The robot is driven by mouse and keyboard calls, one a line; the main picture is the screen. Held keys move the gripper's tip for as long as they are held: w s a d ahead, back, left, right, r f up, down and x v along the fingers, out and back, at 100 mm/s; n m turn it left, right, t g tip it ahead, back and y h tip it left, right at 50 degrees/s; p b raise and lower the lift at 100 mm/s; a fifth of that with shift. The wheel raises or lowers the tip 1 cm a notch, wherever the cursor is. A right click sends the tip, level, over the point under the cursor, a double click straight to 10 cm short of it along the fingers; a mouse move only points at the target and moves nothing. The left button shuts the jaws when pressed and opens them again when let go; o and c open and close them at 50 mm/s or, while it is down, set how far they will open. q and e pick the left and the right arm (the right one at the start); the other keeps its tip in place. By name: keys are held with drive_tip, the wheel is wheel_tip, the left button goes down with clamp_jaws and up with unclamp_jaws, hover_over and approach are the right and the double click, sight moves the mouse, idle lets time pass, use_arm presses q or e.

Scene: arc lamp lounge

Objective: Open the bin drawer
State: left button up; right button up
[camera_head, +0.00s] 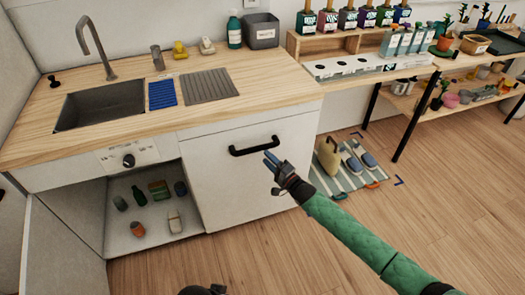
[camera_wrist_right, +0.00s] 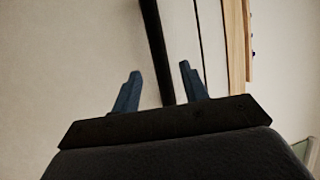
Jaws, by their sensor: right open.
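The bin drawer (camera_head: 235,185) is a plain white front under the wooden worktop, and it looks shut. Its black bar handle (camera_head: 253,146) runs across the upper part of the front. My right gripper (camera_head: 271,160) is open, with its blue fingers close to the right end of the handle. In the right wrist view, the dark handle (camera_wrist_right: 155,45) passes between the spread fingers of my right gripper (camera_wrist_right: 160,67). I cannot tell whether they touch it.
An open shelf (camera_head: 145,238) with several small containers is left of the drawer. The sink (camera_head: 100,104) is above it. A striped mat (camera_head: 340,190) with a bag and shoes lies to the right. Wooden floor (camera_head: 265,245) in front of the drawer is clear.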

sight(259, 149)
drive_tip(key=p+x, duration=0.1)
drive_tip(key=x, duration=0.5)
drive_tip(key=shift+s, duration=0.1)
use_arm(q)
drive_tip(key=shift+s+a+r+y, duration=0.2)
drive_tip(key=shift+a+r+y, duration=0.1)
drive_tip(key=shift+a+r, duration=0.8)
use_arm(e)
drive_tip(key=shift+w+a+r, duration=0.1)
drive_tip(key=shift+w+a, duration=0.25)
drive_tip(key=shift+w, duration=0.15)
use_arm(q)
drive_tip(key=shift+d, duration=0.15)
use_arm(e)
drive_tip(key=shift+c, duration=0.4)
drive_tip(key=c, duration=0.7)
use_arm(q)
drive_tip(key=shift+s, duration=0.1)
use_arm(e)
clamp_jaws()
